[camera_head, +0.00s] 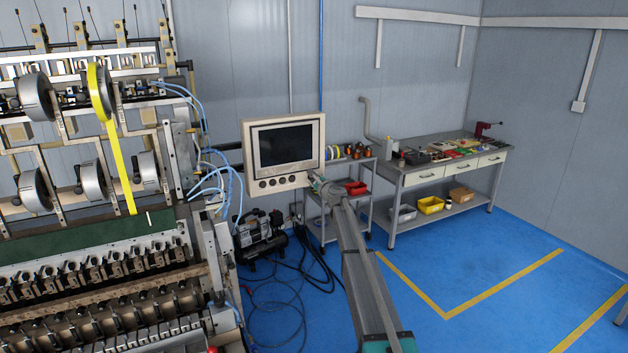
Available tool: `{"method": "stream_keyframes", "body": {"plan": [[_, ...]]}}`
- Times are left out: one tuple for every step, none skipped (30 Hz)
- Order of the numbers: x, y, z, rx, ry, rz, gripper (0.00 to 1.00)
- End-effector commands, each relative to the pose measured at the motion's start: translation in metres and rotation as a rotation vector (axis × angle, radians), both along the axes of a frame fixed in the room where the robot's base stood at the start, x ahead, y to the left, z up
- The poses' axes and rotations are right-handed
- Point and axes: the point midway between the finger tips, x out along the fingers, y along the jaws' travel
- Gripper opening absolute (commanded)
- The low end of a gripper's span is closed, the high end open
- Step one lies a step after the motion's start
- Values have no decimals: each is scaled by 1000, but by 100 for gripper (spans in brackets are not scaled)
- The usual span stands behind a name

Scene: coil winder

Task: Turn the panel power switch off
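The control panel (318,130) is a beige box with a dark screen (286,145), left of the picture's middle. Several small dark round knobs or switches (283,181) sit in a row under the screen. Which one is the power switch, and how it is set, is too small to tell. My arm reaches up from the bottom of the picture toward the panel's lower right corner. My gripper (317,182) is at its far end, close to that corner and right of the row of knobs. Whether it touches the panel and how its fingers stand cannot be made out.
The coil winding machine (90,240) with a yellow strip (120,165) fills the left. A small compressor (262,238) and loose cables lie below the panel. A cart (367,205) and a workbench (425,178) stand behind. Blue floor (480,260) at right is clear.

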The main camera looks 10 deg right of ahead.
Motion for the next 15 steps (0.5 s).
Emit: {"method": "stream_keyframes", "body": {"plan": [[0, 1, 0, -40, -13, 1, 0], [0, 1, 0, -68, -22, 1, 0], [0, 1, -1, -104, -34, 1, 0], [0, 2, -1, -130, -42, 1, 0], [0, 2, -1, -158, -51, 1, 0], [0, 2, -1, -194, -63, 1, 0], [0, 2, -1, -222, -72, 1, 0], [0, 2, -1, -248, -81, 2, 0], [0, 2, -1, -284, -93, 2, 0], [0, 2, -2, -311, -101, 3, 0], [0, 2, -2, -339, -110, 3, 0], [-1, 2, -2, -375, -122, 3, 0], [-1, 3, -2, -401, -130, 3, 0], [-1, 3, -2, -429, -139, 3, 0], [-1, 3, -2, -465, -151, 3, 0]]}}
